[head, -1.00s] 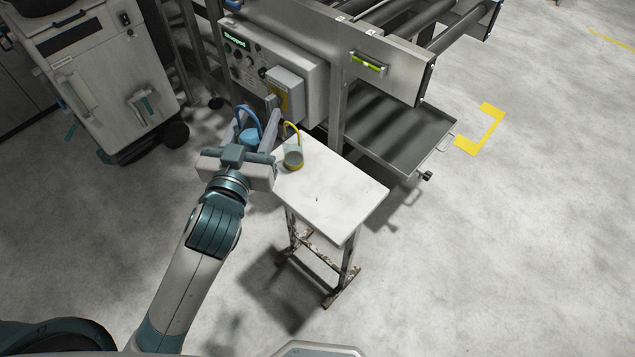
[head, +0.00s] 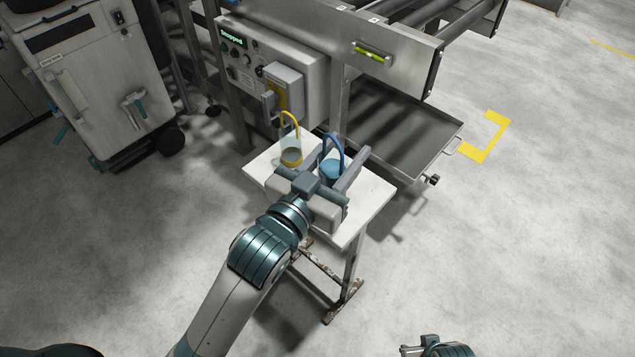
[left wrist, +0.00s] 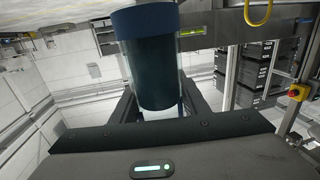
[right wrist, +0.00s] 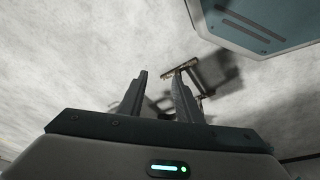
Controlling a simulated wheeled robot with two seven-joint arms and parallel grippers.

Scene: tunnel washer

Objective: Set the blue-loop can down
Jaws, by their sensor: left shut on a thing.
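The blue-loop can (head: 333,170) is a clear can with blue contents and a blue loop handle. My left gripper (head: 339,163) is shut on it, over the right part of the small white table (head: 262,166). In the left wrist view the can (left wrist: 152,65) stands between the fingers. I cannot tell if its base touches the tabletop. A can with a yellow loop (head: 291,156) stands on the table to its left, apart from it. My right gripper (right wrist: 160,95) is open and empty over the floor; it also shows at the bottom of the head view (head: 422,345).
The washer's control box (head: 284,92) and frame stand behind the table. A low metal tray (head: 400,135) juts out at the back right. A grey cabinet (head: 95,90) on wheels stands at the left. Floor to the right is clear.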

